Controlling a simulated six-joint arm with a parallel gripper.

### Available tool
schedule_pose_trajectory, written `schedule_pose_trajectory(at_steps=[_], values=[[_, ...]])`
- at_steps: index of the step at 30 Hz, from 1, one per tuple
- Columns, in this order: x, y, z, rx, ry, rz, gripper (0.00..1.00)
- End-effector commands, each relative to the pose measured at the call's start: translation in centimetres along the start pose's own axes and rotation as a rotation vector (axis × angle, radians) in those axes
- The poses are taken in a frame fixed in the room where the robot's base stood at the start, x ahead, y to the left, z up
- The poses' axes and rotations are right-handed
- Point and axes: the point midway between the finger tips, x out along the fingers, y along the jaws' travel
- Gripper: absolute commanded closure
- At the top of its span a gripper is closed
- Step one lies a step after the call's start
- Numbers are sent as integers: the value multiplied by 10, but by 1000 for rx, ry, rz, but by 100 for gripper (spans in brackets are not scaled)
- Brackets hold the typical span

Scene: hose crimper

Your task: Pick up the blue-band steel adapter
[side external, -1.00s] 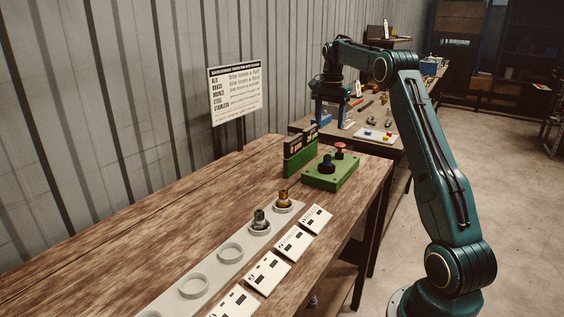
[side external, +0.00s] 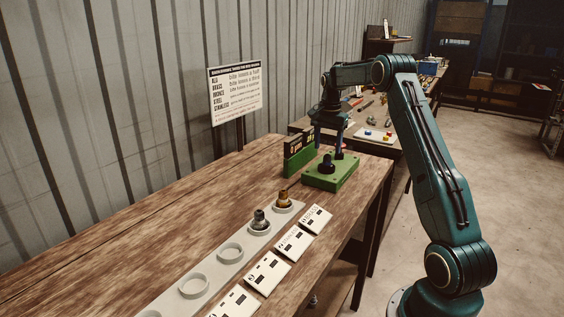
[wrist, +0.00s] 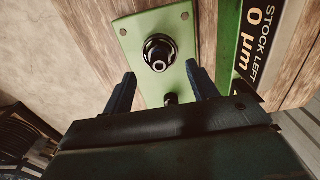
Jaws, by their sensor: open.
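No blue band can be made out on any fitting, so I cannot tell which is the blue-band steel adapter. A grey metal fitting (side external: 259,219) stands upright in a ring of the pale rack, and a brass-coloured fitting (side external: 284,199) stands in the ring behind it. My gripper (side external: 329,146) points down over the green control box (side external: 345,178), away from both fittings. In the wrist view its two fingers (wrist: 160,75) are apart with nothing held. The box's black knob (wrist: 160,53) lies ahead of them, and a small dark knob (wrist: 170,99) shows between them.
The pale rack (side external: 210,264) has empty rings at the near end, with white cards (side external: 268,272) along its right. A green stock display (side external: 299,153) stands beside the control box. Behind, another bench holds a white tray (side external: 374,135) and loose parts. The wooden bench's left side is clear.

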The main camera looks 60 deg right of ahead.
Motion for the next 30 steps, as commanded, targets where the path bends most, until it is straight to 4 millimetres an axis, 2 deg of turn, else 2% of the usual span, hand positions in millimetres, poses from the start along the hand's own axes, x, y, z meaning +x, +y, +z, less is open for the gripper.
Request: schedule_pose_trajectory(at_steps=[5,18,30], values=[[5,0,0,0,-2,2,42],[49,2,-2,0,-1,1,42],[52,1,-2,0,-1,1,42]])
